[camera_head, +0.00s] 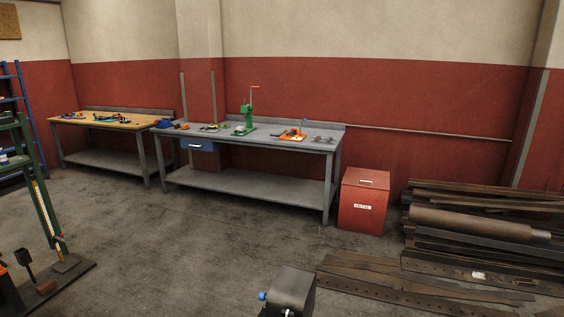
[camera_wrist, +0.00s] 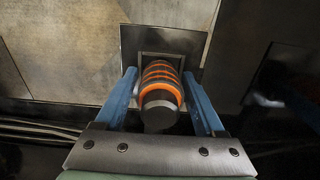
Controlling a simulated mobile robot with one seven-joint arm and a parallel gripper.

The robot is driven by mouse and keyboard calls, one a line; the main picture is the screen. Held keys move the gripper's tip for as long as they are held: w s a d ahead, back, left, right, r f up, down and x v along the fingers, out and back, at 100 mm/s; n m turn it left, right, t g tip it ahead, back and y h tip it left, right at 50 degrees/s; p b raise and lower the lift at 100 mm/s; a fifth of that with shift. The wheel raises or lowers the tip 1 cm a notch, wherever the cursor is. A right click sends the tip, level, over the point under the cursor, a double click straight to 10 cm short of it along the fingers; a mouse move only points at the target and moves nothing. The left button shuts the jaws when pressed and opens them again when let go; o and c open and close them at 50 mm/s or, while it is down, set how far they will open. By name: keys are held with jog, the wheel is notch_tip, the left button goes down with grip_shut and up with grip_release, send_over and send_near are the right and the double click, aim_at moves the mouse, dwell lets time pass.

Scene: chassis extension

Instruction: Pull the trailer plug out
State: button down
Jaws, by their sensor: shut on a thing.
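In the wrist view, the trailer plug (camera_wrist: 160,87) is a dark cylinder with orange bands, its near end dark and rounded. My gripper (camera_wrist: 162,80) has its two blue fingers on either side of the plug and is shut on it. The far end of the plug reaches into a square recess in a dark plate (camera_wrist: 190,42). I cannot tell how deep the plug sits there. In the head view, neither the plug nor my gripper's fingers can be made out.
In the head view, a grey workbench (camera_head: 260,186), a red bin (camera_head: 363,200) and stacked steel bars (camera_head: 470,235) stand by the wall. Open floor lies before them.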

grip_release()
jog(key=shift+r, duration=0.1)
notch_tip(320, 180, up, 13)
jog(key=shift+f, duration=0.1)
dwell(0.4)
jog(key=shift+c, duration=0.2)
